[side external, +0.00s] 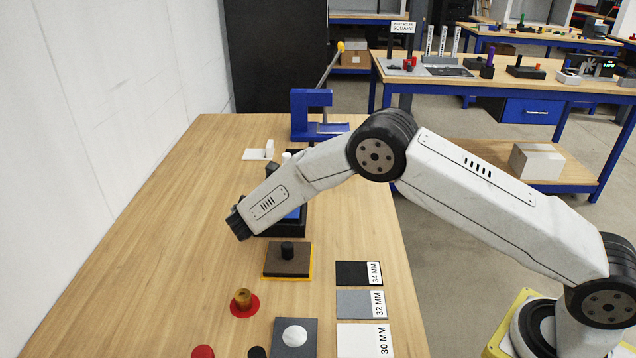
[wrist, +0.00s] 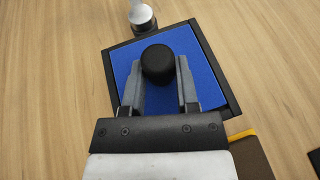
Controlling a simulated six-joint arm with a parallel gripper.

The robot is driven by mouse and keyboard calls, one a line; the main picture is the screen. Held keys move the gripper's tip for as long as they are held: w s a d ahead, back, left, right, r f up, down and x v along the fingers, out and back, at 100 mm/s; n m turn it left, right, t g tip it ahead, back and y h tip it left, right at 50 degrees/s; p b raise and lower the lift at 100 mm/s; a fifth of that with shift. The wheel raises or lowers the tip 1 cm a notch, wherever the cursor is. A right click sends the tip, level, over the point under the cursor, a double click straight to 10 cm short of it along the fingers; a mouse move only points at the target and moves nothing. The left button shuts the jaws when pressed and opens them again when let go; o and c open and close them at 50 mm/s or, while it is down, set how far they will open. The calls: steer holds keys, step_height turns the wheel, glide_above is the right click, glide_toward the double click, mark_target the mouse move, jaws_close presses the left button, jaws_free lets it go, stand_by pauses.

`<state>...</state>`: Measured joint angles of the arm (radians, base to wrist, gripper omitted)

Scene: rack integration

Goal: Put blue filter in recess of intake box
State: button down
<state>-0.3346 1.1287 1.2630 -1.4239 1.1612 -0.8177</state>
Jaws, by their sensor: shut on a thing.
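The blue filter (wrist: 205,70) is a flat blue square plate with a round black knob (wrist: 158,64). My gripper (wrist: 160,78) is shut on the knob, one finger on each side. The intake box (wrist: 232,98) is a black square frame showing around the filter's edges, and the filter's outline lies within it. I cannot tell whether the filter rests in the recess or is just above it. In the side external view, the blue filter (side external: 293,215) and the black intake box (side external: 292,232) are partly hidden behind my arm, and the fingers are hidden.
A dark plate with a yellow edge and black knob (side external: 288,260) lies in front of the box. A silver-topped cylinder (wrist: 143,20) stands close beyond it. A blue clamp-like fixture (side external: 312,115) is at the back. Size cards (side external: 358,304) lie front right. The table's left side is clear.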

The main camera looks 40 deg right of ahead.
steer(key=shift+f, duration=0.25)
steer(key=shift+c, duration=1.4)
jaws_free()
steer(key=shift+a, duration=0.15)
steer(key=shift+v, duration=3.8)
steer(key=shift+s, duration=0.1)
